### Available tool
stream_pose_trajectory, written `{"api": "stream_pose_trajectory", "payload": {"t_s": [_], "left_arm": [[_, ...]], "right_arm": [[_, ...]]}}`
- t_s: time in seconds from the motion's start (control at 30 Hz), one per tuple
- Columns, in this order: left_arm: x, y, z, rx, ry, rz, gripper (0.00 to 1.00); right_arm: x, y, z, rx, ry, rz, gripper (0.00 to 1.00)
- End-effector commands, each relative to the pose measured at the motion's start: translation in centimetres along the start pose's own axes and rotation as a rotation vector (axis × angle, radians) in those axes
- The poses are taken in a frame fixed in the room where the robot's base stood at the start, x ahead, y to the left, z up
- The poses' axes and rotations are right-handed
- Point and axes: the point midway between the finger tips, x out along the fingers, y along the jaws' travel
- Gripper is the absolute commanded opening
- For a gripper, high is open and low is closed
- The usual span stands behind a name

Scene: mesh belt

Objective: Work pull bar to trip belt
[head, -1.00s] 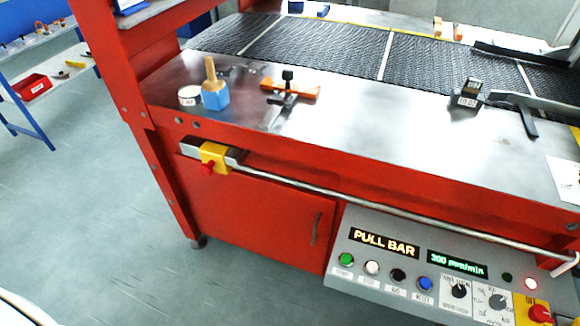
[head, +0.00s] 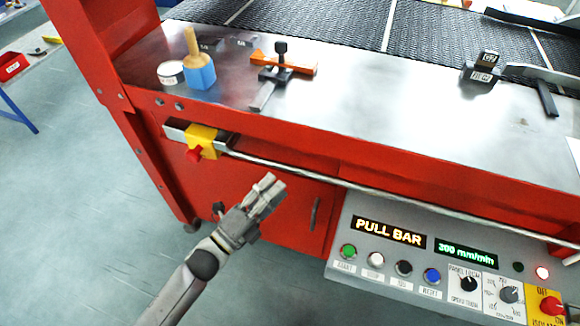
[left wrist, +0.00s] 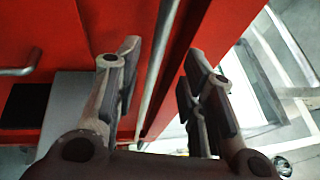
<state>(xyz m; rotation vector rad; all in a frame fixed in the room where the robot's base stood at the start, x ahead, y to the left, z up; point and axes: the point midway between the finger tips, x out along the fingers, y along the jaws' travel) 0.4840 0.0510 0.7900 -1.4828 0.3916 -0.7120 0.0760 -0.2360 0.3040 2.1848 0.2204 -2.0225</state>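The pull bar (head: 350,182) is a thin silver rod along the red front of the machine, running from a yellow switch block (head: 202,141) with a red button to the right side. My left gripper (head: 270,188) is just below and in front of the bar, near its left part. In the left wrist view the fingers (left wrist: 162,75) are apart and empty, and the bar (left wrist: 160,65) shows between them, not gripped. The mesh belt (head: 440,35) lies behind the steel top. A display (head: 388,232) reads "PULL BAR". My right gripper is not in view.
A cabinet handle (head: 314,214) is near my gripper. A blue block with a wooden handle (head: 200,72) and an orange tool (head: 300,63) lie on the steel top.

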Motion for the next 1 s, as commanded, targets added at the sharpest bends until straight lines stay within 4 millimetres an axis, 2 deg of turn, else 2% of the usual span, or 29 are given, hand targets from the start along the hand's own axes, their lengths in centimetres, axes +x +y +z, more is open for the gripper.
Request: {"api": "stream_pose_trajectory", "payload": {"t_s": [0.1, 0.33, 0.5, 0.8, 1.0], "left_arm": [[2.6, 0.0, 0.1, 0.000, 0.000, -0.003, 0.37], [6.2, 0.1, 0.1, -0.002, -0.001, 0.000, 0.37], [7.4, 0.2, 0.1, -0.003, -0.002, 0.003, 0.37], [7.6, 0.2, 0.1, -0.004, -0.002, 0.003, 0.37], [7.6, 0.1, 0.1, -0.003, -0.002, 0.003, 0.11]], "right_arm": [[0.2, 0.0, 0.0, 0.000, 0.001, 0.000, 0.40], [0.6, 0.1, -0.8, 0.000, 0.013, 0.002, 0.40], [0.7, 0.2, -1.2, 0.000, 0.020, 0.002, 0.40], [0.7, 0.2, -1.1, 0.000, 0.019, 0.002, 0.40], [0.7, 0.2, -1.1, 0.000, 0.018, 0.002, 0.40]]}}
